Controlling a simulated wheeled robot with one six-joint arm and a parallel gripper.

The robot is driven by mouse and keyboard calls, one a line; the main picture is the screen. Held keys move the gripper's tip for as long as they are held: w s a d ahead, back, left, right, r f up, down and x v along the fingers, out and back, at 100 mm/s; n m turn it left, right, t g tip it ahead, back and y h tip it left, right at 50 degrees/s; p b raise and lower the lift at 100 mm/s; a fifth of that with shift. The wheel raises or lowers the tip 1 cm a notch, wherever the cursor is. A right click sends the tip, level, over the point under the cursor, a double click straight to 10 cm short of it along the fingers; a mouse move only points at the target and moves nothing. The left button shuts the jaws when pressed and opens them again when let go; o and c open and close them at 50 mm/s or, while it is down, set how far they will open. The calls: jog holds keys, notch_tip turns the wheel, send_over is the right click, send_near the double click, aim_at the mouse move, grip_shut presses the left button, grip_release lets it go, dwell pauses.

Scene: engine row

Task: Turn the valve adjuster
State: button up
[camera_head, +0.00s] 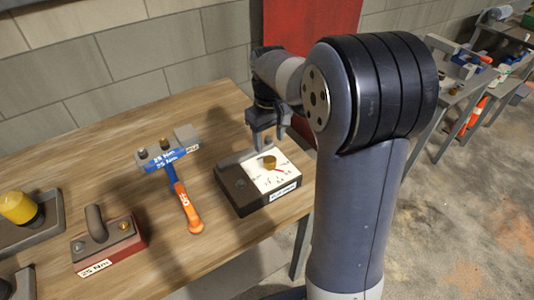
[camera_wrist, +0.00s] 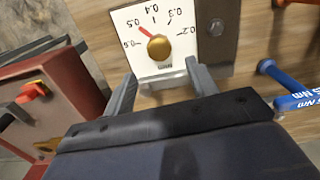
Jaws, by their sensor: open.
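The valve adjuster is a round brass knob (camera_head: 268,162) on a white dial plate (camera_wrist: 128,16), on top of a dark block (camera_head: 242,192) on the wooden bench. In the wrist view the knob (camera_wrist: 159,48) is at top centre, and the dial reads from 0.2 to 0.6. A red line runs from the knob towards the 0.5 mark. My gripper (camera_head: 268,136) is above the block, pointing down. In the wrist view its two fingers (camera_wrist: 159,74) are spread apart, with nothing between them, and the knob appears just beyond their tips. I cannot tell the exact height gap.
A torque tool with a blue head (camera_head: 170,158) and orange handle (camera_head: 187,210) lies left of the block. A red block (camera_head: 118,243) marked 25 Nm and a yellow-capped part (camera_head: 18,207) stand further left. The bench's front edge is close to the block.

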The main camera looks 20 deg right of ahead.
aim_at(270, 158)
notch_tip(270, 158, down, 9)
jog(key=shift+r+p, duration=0.2)
jog(key=shift+p, duration=0.25)
jog(key=shift+c, duration=0.5)
jog(key=c, duration=0.9)
jog(key=m, duration=0.4)
jog(key=shift+b, duration=0.4)
jog(key=shift+d+m, duration=0.15)
jog(key=shift+m, duration=1.65)
